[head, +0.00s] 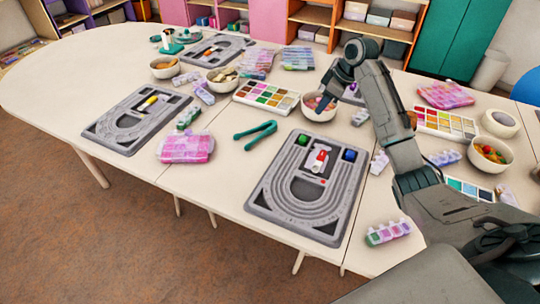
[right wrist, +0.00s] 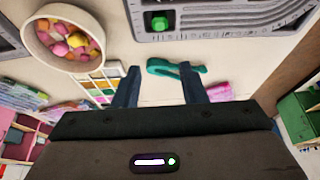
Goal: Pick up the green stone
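The green stone (head: 303,139) sits in the upper left compartment of the grey bead board (head: 262,196) at the front middle. It also shows near the top of the right wrist view (right wrist: 159,23). A blue stone (head: 350,155) is in the board's upper right compartment, with a small red-and-white item (head: 318,158) between them. My right gripper (head: 336,97) is above the table by the bowl of beads, behind the board and apart from the stone. Its two fingers (right wrist: 159,88) are spread with nothing between them. My left gripper is out of view.
The bowl of pink and yellow beads (right wrist: 62,50) is close to my right gripper. Teal pliers (head: 256,133) lie left of the board. A paint palette (head: 266,96) and a pink bead box (head: 186,148) are nearby. The table's front edge is just below the board.

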